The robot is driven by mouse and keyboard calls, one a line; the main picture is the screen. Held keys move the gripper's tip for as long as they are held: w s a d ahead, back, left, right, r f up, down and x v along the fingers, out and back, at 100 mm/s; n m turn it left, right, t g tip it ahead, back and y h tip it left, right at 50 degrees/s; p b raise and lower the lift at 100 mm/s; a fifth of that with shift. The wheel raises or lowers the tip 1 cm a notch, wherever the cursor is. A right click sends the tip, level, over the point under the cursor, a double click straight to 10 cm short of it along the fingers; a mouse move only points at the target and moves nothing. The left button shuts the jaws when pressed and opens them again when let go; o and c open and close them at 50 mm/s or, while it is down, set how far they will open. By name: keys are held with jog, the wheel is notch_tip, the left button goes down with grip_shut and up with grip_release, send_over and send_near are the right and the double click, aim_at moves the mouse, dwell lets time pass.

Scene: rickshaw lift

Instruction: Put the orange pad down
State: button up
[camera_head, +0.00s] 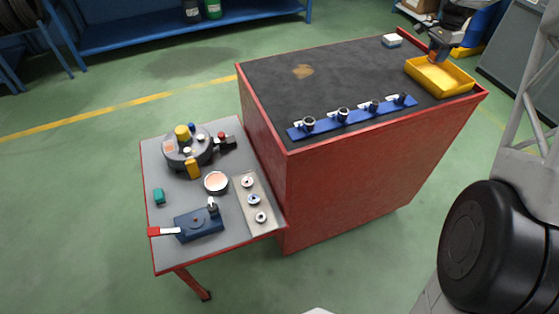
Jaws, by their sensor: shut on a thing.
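My gripper (438,48) is at the far right corner of the red cabinet, pointing down over the yellow tray (457,88). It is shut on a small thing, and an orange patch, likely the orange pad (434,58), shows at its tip. The pad is small and partly hidden by the fingers. I cannot tell whether it touches the tray. The tray's visible floor looks empty.
A blue strip (352,118) with several dark round fittings lies along the cabinet's front edge. A white and blue block (392,40) sits left of my gripper. The dark cabinet top (330,80) is otherwise mostly clear. A lower grey table (160,212) holds a round fixture (188,147) and small parts.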

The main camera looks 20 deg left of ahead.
jog(key=s+a+r, duration=0.1)
jog(key=a+r, duration=0.3)
jog(key=a, duration=1.3)
jog(key=s+a+r, duration=0.2)
jog(key=a+r, duration=0.1)
jog(key=a, duration=1.4)
jog(key=s+a+f+n, duration=0.1)
jog(key=s+a, duration=0.3)
jog(key=a, duration=0.5)
jog(key=s+a+f+n, duration=0.1)
jog(key=s+a, duration=0.3)
jog(key=a, duration=0.4)
jog(key=s+a+f+n, duration=0.4)
jog(key=s+a+f, duration=0.4)
jog(key=s+f, duration=0.15)
jog(key=s+a+f+n, duration=0.4)
jog(key=s+a+f, duration=0.4)
jog(key=s, duration=0.3)
jog(key=s+a+f+n, duration=0.2)
jog(key=s+f+n, duration=0.2)
jog(key=s+f, duration=0.5)
jog(key=s+a+f+n, duration=0.3)
jog(key=s+f, duration=0.7)
jog(key=s, duration=0.8)
jog(key=shift+n, duration=1.1)
